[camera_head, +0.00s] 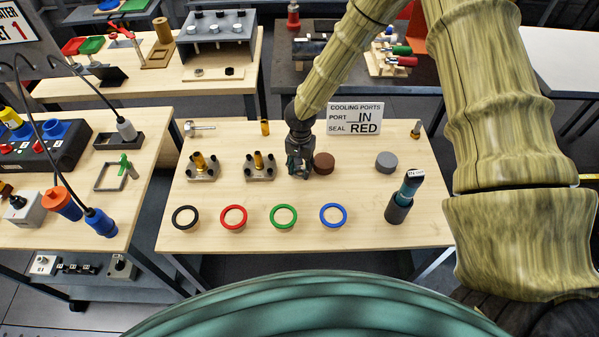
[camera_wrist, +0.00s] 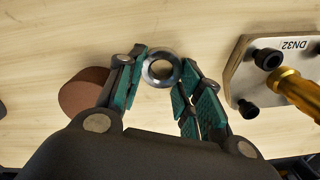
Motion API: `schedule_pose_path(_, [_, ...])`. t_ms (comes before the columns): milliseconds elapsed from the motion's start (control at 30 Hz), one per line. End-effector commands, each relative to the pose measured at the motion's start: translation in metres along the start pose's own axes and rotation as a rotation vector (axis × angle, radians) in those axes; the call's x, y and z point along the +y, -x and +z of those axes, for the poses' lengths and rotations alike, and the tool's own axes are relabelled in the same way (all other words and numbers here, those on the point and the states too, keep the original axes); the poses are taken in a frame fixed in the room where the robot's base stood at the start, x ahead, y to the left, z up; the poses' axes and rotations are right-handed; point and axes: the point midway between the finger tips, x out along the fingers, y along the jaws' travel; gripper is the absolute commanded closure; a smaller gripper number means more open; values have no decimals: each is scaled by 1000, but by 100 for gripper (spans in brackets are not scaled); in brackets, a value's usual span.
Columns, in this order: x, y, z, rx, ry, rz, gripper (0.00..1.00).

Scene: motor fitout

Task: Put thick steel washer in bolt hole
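A thick steel washer (camera_wrist: 160,70), a shiny grey ring, is between my gripper's fingertips in the wrist view. My gripper (camera_wrist: 164,66) points down at the table with its teal-padded fingers apart, one on each side of the ring. The pads look very near or against its edges; I cannot tell whether they grip it. In the head view my gripper (camera_head: 298,168) is low over the middle table and hides the washer. Two grey plates with brass posts, one at the left (camera_head: 202,170) and one nearer my gripper (camera_head: 260,168), stand left of it. The plate marked DN32 (camera_wrist: 242,62) shows dark bolts.
A brown disc (camera_head: 324,163) stands close beside my gripper and also shows in the wrist view (camera_wrist: 86,93). A grey disc (camera_head: 386,162) and a dark cylinder (camera_head: 398,212) stand right. Coloured rings, including a green one (camera_head: 284,216), line the front. A sign (camera_head: 355,118) stands behind.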

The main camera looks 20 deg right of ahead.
Motion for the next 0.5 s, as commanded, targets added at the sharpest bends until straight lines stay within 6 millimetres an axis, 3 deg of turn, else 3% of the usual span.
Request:
schedule_pose_path(67, [0,0,0,0,0,0,95])
schedule_pose_path(500, [-1,12,-1,2,0,-1,95])
